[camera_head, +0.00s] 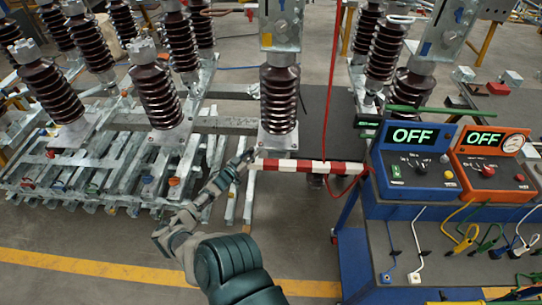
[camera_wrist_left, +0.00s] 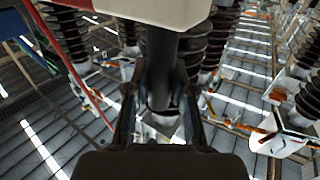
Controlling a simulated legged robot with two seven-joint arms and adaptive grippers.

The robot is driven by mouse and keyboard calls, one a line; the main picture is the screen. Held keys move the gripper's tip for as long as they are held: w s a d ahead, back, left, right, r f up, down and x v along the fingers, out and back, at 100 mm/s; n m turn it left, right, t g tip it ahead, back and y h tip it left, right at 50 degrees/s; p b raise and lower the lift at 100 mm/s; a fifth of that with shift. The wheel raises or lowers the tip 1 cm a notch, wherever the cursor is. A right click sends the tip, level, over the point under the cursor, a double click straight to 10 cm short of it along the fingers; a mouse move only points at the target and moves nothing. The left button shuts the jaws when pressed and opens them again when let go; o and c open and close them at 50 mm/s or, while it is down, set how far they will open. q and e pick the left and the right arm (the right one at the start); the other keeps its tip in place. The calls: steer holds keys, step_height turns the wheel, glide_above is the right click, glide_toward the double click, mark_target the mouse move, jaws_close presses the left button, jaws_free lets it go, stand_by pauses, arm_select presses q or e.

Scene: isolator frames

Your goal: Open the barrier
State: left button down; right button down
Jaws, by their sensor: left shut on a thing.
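The barrier (camera_head: 310,166) is a red and white striped bar. In the head view it lies roughly level across the gap between the insulator column and the blue test bench. My left gripper (camera_head: 245,159) is at the bar's left end. In the left wrist view, the fingers of my left gripper (camera_wrist_left: 160,100) are closed around a dark grey round handle (camera_wrist_left: 163,65). The handle hangs below a white and red end of the barrier (camera_wrist_left: 165,8). The fingertips are partly lost in shadow. My right gripper is not in view.
The blue bench (camera_head: 355,255) at the right carries a blue device (camera_head: 415,165) and an orange device (camera_head: 490,165), both reading OFF. Brown ribbed insulators (camera_head: 278,100) stand behind the bar. Metal frames (camera_head: 100,170) lie at the left. A red cable (camera_head: 330,90) hangs behind the bar.

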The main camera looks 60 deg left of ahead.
arm_select(q)
steer(key=s+a, duration=0.4)
steer(key=s, duration=0.3)
steer(key=shift+s+a+b, duration=0.2)
steer(key=shift+a+b, duration=0.05)
steer(key=shift+b, duration=0.05)
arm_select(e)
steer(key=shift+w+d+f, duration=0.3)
arm_select(q)
steer(key=shift+f, duration=0.1)
steer(key=c, duration=1.1)
jaws_free()
steer(key=shift+c, duration=0.2)
steer(key=shift+o, duration=0.8)
steer(key=shift+w+a+f, duration=0.1)
steer(key=shift+a, duration=0.05)
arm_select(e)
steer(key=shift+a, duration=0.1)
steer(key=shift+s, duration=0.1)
